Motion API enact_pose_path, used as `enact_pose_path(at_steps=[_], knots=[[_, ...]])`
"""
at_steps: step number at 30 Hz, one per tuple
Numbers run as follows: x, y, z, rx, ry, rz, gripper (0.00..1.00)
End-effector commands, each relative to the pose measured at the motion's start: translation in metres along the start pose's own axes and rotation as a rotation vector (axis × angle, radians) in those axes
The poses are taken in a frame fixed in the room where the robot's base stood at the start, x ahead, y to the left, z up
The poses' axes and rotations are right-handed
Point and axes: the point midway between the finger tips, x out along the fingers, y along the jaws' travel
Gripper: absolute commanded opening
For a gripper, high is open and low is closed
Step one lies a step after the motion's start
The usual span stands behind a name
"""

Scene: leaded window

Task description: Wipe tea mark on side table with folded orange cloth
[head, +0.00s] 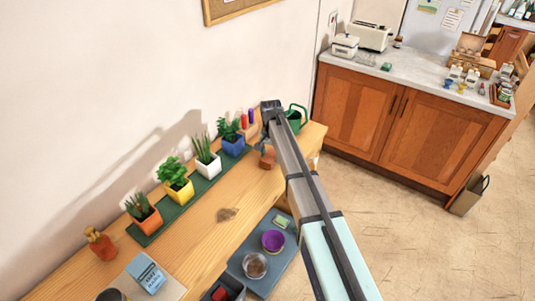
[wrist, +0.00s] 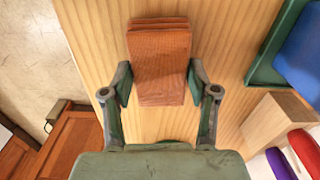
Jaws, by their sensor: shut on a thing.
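The folded orange cloth (wrist: 160,50) is between the two fingers of my gripper (wrist: 160,84) in the wrist view. The fingers press its sides, and its layered edge points away from me. In the head view the cloth (head: 268,158) shows below my gripper (head: 267,147), over the far right part of the wooden side table (head: 200,245). I cannot tell whether it touches the tabletop. The brown tea mark (head: 227,214) is on bare wood near the table's middle, nearer the camera than the cloth. My arm covers part of the table's right end.
Potted plants stand on a green mat (head: 148,238) along the wall side. A wooden pen block (wrist: 268,120) and a green watering can (head: 297,113) are near the gripper. An amber bottle (head: 100,243) and blue packet (head: 146,273) stand at the near end. A lower tray (head: 240,272) holds bowls.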

Motion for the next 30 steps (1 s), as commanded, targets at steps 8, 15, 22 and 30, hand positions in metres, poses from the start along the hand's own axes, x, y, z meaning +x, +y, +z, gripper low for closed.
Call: enact_pose_path(at_steps=[8,15,22,30], knots=[[0.000,0.026,0.005,-0.001,0.000,0.001,0.27],[0.000,0.046,0.008,-0.004,0.000,0.001,0.27],[0.000,0.045,0.003,-0.002,0.000,0.001,0.27],[0.000,0.025,-0.003,0.006,0.000,0.000,0.27]])
